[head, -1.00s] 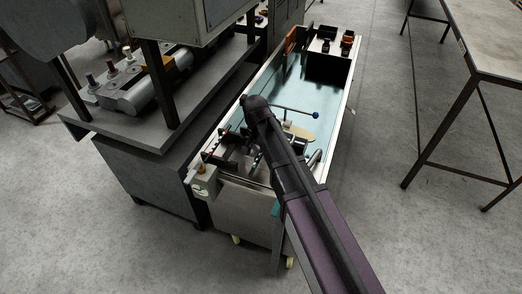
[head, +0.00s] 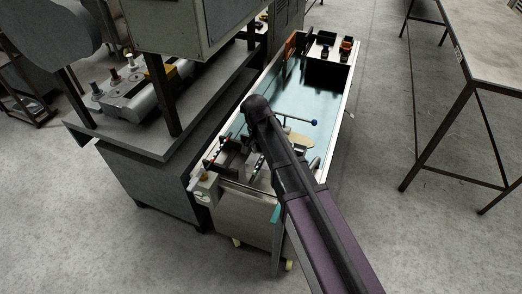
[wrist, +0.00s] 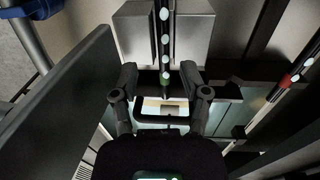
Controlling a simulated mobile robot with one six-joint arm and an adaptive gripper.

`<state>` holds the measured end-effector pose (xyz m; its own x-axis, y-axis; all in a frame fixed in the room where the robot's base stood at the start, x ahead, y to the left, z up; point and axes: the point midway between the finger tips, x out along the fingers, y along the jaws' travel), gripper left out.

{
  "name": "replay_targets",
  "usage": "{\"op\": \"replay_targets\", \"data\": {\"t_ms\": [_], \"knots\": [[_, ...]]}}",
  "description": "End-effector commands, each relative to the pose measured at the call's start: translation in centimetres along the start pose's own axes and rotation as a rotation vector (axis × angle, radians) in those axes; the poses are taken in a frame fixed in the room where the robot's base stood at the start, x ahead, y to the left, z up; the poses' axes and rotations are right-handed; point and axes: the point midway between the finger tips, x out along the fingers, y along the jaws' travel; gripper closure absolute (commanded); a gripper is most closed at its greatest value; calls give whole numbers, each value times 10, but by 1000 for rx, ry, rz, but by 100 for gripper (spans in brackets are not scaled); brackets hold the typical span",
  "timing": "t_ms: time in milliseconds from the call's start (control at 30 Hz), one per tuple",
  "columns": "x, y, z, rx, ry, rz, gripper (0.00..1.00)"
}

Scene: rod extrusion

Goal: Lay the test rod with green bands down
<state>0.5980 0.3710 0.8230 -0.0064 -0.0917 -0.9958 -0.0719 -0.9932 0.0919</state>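The test rod with green bands (wrist: 165,42) shows in the wrist view as a dark rod with pale spots and a green part near its lower end. It runs up the picture in the gap between two light grey blocks. My gripper (wrist: 159,72) is below the blocks, its two fingers apart, one on each side of the rod's green end. I see a gap between each finger and the rod.
A rod with red bands (wrist: 290,79) lies to the right in the wrist view. The long trough (head: 349,101) holds a blue-tipped stick (head: 314,122) and dark cups at its far end. A machine bench (head: 150,145) stands close on the left. Open floor lies right.

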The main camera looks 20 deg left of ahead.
Motion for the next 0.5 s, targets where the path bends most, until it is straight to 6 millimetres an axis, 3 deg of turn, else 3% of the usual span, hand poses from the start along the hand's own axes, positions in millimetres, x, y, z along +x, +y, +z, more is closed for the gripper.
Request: {"op": "replay_targets", "data": {"t_ms": [100,500], "knots": [[-15,1,0,0,0,0,42],[-43,4,0,0,0,0,42]]}}
